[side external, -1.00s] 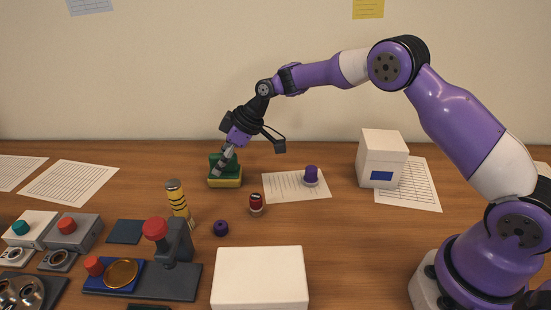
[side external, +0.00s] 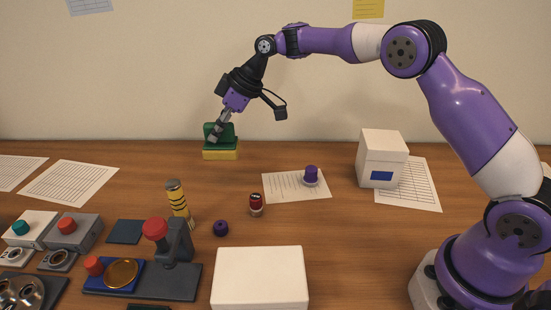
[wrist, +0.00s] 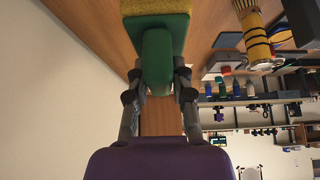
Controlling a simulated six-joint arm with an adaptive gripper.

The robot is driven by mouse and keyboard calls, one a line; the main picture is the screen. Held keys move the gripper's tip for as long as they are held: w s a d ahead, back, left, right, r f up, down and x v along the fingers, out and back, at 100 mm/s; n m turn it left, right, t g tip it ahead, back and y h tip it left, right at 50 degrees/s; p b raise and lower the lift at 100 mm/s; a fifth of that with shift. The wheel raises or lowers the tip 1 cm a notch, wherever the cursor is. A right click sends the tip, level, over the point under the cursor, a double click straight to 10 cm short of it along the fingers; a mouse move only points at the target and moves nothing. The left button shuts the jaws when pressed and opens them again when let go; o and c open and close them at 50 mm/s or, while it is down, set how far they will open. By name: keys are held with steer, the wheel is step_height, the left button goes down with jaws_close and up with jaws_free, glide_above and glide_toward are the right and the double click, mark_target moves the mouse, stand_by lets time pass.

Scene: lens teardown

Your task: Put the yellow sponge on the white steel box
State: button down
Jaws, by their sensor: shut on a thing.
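The yellow sponge (side external: 220,155) has a green upper part with an upright green grip. My gripper (side external: 214,136) is shut on that green grip and holds the sponge above the back of the table, against the wall in the side view. In the wrist view, the fingers (wrist: 158,88) clasp the green grip from both sides, and the sponge's yellow edge (wrist: 145,6) shows at the top. A low, wide white box (side external: 260,278) lies at the front middle. A taller white box (side external: 382,155) with a blue label stands at right. I cannot tell which is steel.
A purple-topped piece (side external: 311,175) stands on a paper. A red-and-dark cylinder (side external: 256,204), a small purple ring (side external: 221,228) and a yellow striped cylinder (side external: 178,202) stand mid-table. A red-knobbed press (side external: 175,245) is at front left. The table's back middle is clear.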

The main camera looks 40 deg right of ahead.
steer(key=s+a+r+n+g+y, duration=0.15)
steer(key=s+a+r+n, duration=0.25)
steer(key=s+a+r, duration=0.8)
steer(key=s+a+f+n+g, duration=0.1)
steer(key=s+a+n, duration=0.1)
steer(key=s, duration=1.1)
steer(key=s+a+n+g, duration=0.2)
steer(key=s+n, duration=0.1)
steer(key=s, duration=0.9)
glide_above(260, 271)
steer(key=shift+y, duration=0.25)
steer(key=shift+f, duration=5.55)
steer(key=shift+f, duration=0.15)
steer(key=c, duration=0.7)
jaws_free()
steer(key=shift+c, duration=0.2)
